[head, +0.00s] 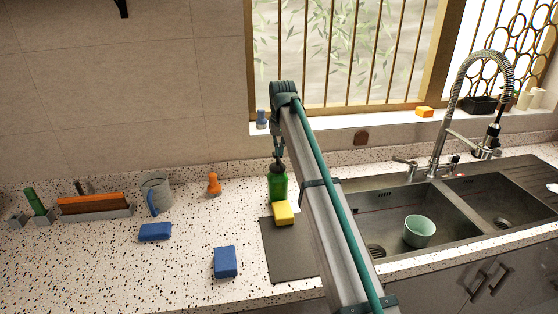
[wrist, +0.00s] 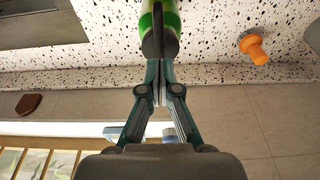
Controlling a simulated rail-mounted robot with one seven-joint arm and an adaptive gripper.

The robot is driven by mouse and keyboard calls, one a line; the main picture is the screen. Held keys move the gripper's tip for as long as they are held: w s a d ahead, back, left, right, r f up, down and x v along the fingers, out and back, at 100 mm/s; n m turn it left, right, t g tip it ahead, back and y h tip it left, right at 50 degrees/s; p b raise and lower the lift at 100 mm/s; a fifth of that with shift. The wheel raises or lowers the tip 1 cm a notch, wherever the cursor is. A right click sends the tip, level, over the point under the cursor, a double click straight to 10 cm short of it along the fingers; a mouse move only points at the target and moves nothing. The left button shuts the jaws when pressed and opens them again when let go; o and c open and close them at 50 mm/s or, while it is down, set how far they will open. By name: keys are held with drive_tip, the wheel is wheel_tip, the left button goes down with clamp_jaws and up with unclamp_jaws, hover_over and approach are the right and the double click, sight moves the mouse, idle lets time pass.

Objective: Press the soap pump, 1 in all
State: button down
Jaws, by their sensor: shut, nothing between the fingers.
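The soap pump is a green bottle (head: 278,190) with a dark pump top. It stands upright on the speckled counter by the back edge of a dark grey mat. My gripper (head: 278,156) points down directly over the pump top, its fingers shut and empty. In the wrist view, the green bottle (wrist: 168,20) is at the top centre, just beyond the closed fingertips (wrist: 159,68). The fingertips are at or very close to the pump top; I cannot tell whether they touch it.
A yellow sponge (head: 284,212) sits on the mat (head: 285,262) in front of the bottle. An orange stopper-like object (head: 214,184), a grey mug (head: 156,190) and blue blocks (head: 225,262) stand left. The sink (head: 385,212) with a green cup (head: 419,231) is right. The wall is close behind.

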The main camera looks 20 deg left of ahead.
sight(279, 159)
drive_tip(key=shift+f+b, duration=0.35)
drive_tip(key=shift+f, duration=1.65)
drive_tip(key=shift+r+p, duration=1.1)
drive_tip(key=shift+r, duration=1.1)
drive_tip(key=shift+r, duration=0.15)
drive_tip(key=shift+r+p, duration=1.5)
drive_tip(key=shift+r, duration=1.4)
drive_tip(key=shift+f, duration=0.1)
